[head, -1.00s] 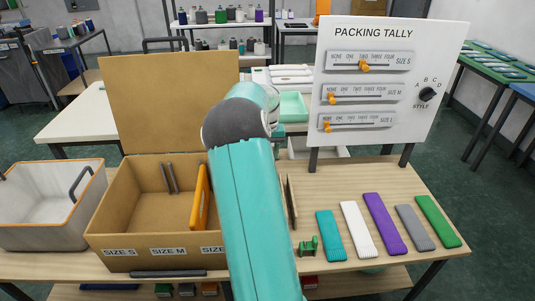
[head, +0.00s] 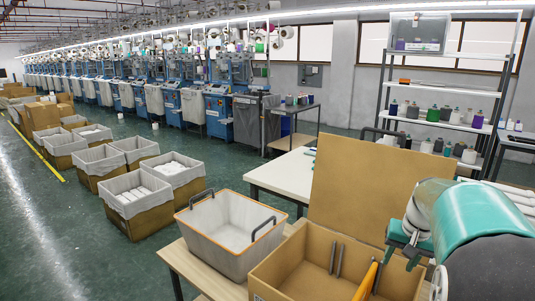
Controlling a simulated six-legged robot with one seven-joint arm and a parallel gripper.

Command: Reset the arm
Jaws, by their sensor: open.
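My arm comes in from the right edge of the head view. My teal gripper (head: 402,258) hangs above the right part of the open cardboard box (head: 290,270), its two fingers apart with nothing seen between them. The box's tall back flap (head: 365,185) stands up behind it. Inside the box are two grey upright dividers (head: 335,258) and an orange panel (head: 366,283). The box's front and right side are cut off by the frame or hidden by my arm.
A white bin (head: 228,232) with an orange rim and dark handles stands left of the box on the wooden table (head: 184,262). A white table (head: 285,176) is behind. Lined cartons (head: 135,195) stand on the floor; knitting machines (head: 215,105) and shelving (head: 440,95) are farther back.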

